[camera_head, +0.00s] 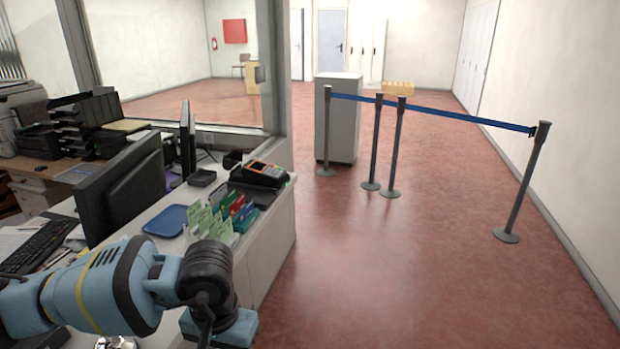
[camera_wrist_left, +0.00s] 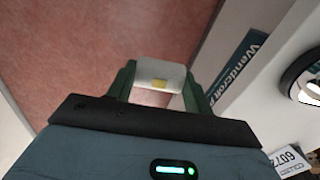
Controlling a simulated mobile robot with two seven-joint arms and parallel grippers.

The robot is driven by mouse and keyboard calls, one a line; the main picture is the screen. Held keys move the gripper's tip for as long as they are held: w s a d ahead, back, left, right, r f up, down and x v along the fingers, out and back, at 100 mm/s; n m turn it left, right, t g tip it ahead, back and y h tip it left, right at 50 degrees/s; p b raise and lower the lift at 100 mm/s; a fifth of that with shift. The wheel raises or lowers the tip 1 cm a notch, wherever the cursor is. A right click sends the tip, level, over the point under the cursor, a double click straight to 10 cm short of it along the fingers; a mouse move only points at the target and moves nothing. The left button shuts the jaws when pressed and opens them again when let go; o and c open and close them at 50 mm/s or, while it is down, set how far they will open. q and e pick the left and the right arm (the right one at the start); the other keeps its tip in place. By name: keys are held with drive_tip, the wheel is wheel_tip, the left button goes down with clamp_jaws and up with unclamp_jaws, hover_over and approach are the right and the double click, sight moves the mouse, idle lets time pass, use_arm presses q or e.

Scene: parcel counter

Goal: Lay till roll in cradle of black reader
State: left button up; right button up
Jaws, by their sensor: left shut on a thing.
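The roll is held above the red floor, beside the counter's edge. In the head view my left arm reaches in at the lower left; its fingers and the roll cannot be made out there. A black reader (camera_head: 262,173) with orange trim sits near the far end of the counter, ahead of my left arm. Its cradle is too small to make out. My right gripper is not in view.
On the counter (camera_head: 268,235), a rack of green cards (camera_head: 215,220) and a blue tray (camera_head: 172,220) lie between my left arm and the reader. A black monitor (camera_head: 125,185) stands left. Blue-belt posts (camera_head: 520,185) stand at right; the red floor between is clear.

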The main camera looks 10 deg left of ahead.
use_arm(q)
drive_tip(key=s+f, duration=0.4)
drive_tip(key=f, duration=0.9)
drive_tip(key=shift+s+f, duration=0.1)
